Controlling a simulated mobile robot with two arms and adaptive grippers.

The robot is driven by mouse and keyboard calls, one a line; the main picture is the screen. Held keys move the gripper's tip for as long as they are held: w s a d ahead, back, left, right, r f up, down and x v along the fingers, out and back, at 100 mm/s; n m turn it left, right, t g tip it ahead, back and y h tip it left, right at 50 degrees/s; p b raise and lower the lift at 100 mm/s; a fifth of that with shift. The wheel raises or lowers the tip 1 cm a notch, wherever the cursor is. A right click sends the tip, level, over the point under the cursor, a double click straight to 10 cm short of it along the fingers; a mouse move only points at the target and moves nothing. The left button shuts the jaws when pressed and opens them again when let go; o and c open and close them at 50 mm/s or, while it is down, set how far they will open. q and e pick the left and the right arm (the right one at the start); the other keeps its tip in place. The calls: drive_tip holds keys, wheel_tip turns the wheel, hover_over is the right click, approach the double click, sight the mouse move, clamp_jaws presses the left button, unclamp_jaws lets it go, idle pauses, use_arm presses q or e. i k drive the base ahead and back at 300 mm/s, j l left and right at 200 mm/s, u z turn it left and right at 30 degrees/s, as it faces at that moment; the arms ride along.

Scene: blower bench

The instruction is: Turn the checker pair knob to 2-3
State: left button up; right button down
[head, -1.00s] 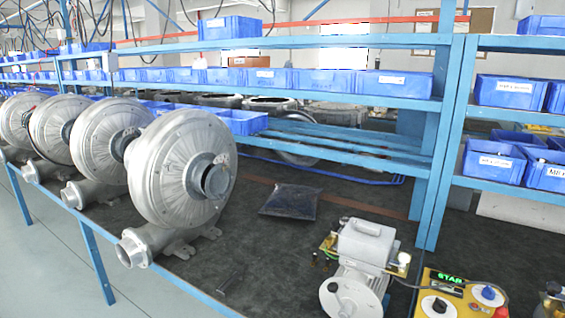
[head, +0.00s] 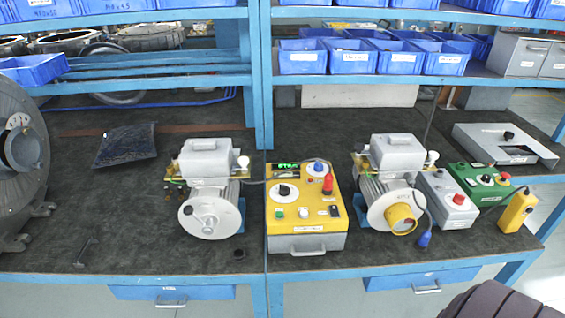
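The checker (head: 306,222) is a yellow-topped box with a grey front and handle, standing on the dark bench mat in the middle of the head view. Its small green lit display (head: 286,169) seems to read "STAR". A black knob on a white round dial (head: 284,191) sits below the display. A blue knob (head: 317,167) is at the back right of the panel, with a red plug-like piece (head: 328,183) near it. I cannot tell which knob is the pair knob, and the dial marks are too small to read. Neither gripper is in view.
A grey motor (head: 208,205) stands left of the checker and another motor (head: 388,190) stands right. Grey (head: 446,202) and green (head: 480,180) control boxes are farther right. A blue post (head: 260,75) rises behind. The mat in front is mostly clear.

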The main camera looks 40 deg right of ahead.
sight(319, 167)
drive_tip(key=z, duration=1.25)
